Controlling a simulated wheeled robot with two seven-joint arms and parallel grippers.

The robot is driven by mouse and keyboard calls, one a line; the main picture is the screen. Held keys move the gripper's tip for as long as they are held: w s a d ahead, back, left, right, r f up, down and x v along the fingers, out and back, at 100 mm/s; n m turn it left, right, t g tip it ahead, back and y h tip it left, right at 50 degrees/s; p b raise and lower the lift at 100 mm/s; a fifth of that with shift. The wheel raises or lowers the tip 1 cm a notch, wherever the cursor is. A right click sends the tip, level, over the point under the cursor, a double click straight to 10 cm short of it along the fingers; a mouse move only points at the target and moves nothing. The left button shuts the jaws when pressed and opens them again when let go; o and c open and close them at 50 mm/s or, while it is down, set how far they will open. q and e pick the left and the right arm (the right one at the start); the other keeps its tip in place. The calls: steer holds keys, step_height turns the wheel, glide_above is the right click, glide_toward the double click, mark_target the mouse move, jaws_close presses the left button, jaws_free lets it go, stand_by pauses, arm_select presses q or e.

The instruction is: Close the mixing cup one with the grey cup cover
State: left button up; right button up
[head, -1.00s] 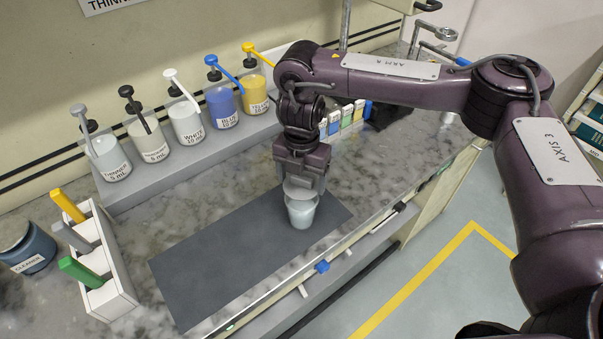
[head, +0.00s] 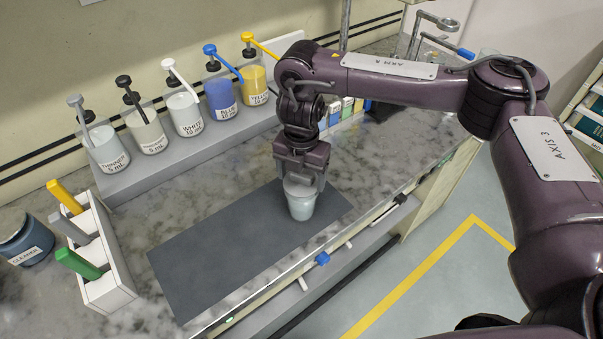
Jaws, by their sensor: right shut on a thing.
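The mixing cup (head: 302,206), pale and translucent, stands upright on the dark grey mat (head: 220,262), near its right end. My right gripper (head: 303,182) points down at the cup's rim. It is shut on the grey cup cover (head: 300,188), which is at the top of the cup. The fingers partly hide the cover, and I cannot tell whether it is fully pressed on. My left gripper is not in view.
Several pump bottles stand on a grey step behind the mat, including a blue one (head: 221,98) and a yellow one (head: 256,88). A white rack (head: 112,292) with coloured handles and a cleaner jar (head: 25,243) are at the left. The mat's left part is clear.

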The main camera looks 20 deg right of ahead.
stand_by(0.3)
steer(key=shift+f, duration=0.45)
stand_by(0.6)
steer(key=shift+f, duration=0.2)
steer(key=shift+f, duration=0.45)
steer(key=o, duration=1)
step_height(320, 180, up, 6)
steer(key=p, duration=0.6)
steer(key=shift+r, duration=0.15)
